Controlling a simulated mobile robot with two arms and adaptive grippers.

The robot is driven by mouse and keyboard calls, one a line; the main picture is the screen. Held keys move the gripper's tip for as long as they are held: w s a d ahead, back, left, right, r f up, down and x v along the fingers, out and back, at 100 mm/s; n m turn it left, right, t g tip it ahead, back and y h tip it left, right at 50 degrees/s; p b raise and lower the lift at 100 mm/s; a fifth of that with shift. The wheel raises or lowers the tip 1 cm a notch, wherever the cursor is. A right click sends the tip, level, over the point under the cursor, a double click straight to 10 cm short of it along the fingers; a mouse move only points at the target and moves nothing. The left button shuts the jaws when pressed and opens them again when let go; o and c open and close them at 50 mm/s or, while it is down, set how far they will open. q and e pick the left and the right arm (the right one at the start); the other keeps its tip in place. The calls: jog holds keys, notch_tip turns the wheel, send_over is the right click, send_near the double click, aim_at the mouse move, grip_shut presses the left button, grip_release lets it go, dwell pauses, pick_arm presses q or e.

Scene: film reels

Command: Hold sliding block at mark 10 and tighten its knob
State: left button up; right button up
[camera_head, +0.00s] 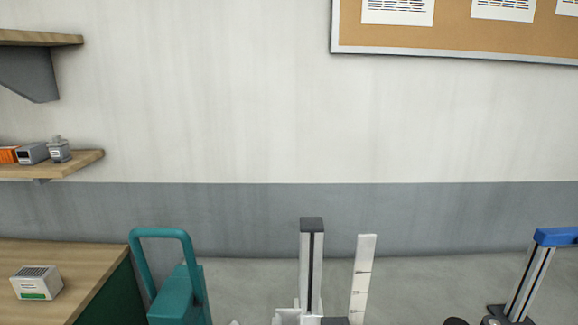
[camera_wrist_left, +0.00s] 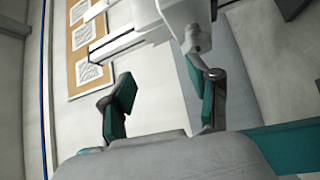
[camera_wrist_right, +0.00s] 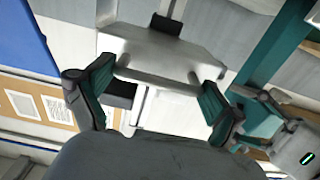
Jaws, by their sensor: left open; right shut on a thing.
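A grey upright post (camera_head: 311,270) with a dark cap and dark slot stands at the bottom middle of the head view. A white scale strip (camera_head: 361,285) with dark marks stands right of it; its numbers are unreadable. In the right wrist view my right gripper (camera_wrist_right: 157,76) is shut on a wide pale grey block (camera_wrist_right: 160,52), which looks like the sliding block. My left gripper (camera_wrist_left: 166,86) is open and empty. A white part with a rounded grey end (camera_wrist_left: 197,40), perhaps the knob, is just beyond its fingertips. The block's height against the marks is hidden.
A teal handled object (camera_head: 178,295) stands left of the post. A wooden-topped bench (camera_head: 75,262) with a small box (camera_head: 36,283) is at far left. A blue-topped metal post (camera_head: 530,280) stands at right. Wall shelves (camera_head: 80,162) hang at left. Floor shows between the posts.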

jog(key=shift+r, duration=2.5)
pick_arm(q)
jog(key=shift+x, duration=2.75)
